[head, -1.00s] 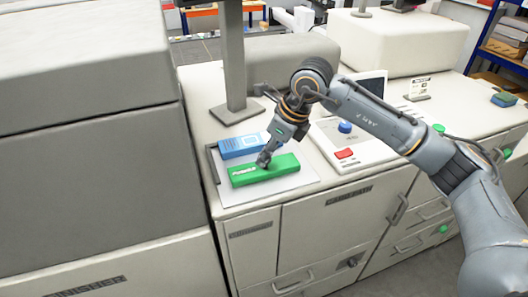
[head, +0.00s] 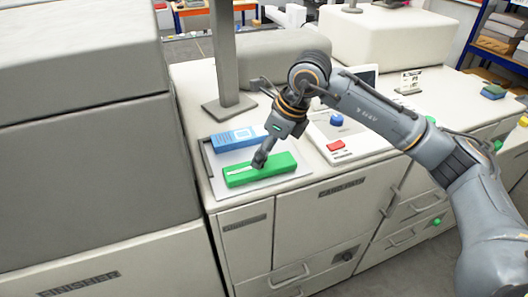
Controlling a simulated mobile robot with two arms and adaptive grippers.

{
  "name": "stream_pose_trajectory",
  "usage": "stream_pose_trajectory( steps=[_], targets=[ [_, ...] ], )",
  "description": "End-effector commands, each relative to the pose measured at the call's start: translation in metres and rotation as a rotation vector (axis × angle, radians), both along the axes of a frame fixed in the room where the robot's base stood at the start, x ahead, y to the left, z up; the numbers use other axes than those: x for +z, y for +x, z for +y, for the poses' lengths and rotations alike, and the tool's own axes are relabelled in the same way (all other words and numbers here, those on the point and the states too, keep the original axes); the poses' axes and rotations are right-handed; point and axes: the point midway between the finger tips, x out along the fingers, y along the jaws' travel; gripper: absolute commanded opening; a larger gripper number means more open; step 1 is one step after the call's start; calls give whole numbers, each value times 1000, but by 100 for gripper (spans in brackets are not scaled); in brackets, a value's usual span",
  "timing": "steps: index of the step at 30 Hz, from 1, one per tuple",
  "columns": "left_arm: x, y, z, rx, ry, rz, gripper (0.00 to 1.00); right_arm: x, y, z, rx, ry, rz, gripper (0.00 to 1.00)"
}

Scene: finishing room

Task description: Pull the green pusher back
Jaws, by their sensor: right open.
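The green pusher (head: 286,163) is a long green block with pale marking on its top. It lies on a light grey plate (head: 297,181) on top of the white machine. My right gripper (head: 259,160) comes down from above with its fingertips at the top of the green block, near its middle. The gripper is open, though its fingers look close together from here; I cannot tell whether they touch the block. A blue block (head: 233,138) lies just behind the green one. My left gripper is not in view.
A grey post (head: 226,60) stands behind the plate. A control panel with a red button (head: 336,145) and a blue knob (head: 336,120) is to the right. A tall grey finisher unit (head: 90,180) stands on the left. Shelving (head: 497,40) is at the far right.

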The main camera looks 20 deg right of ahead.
Motion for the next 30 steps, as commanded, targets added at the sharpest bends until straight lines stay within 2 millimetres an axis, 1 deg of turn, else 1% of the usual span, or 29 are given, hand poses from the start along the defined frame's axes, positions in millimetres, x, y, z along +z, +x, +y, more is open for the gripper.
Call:
stream_pose_trajectory(
  steps=[5,9,15,18,21,30],
  targets=[
    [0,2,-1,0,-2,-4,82,30,-7,-10,-2,-1,-5,52],
    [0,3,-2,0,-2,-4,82,59,-16,-18,0,-1,-5,52],
    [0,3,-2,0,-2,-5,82,91,-26,-27,-1,-1,-2,52],
    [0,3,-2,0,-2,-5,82,100,-29,-30,0,-1,-1,52],
    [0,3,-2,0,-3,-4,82,104,-31,-31,0,-1,1,52],
    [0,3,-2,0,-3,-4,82,105,-31,-32,0,-1,2,52]
  ],
)
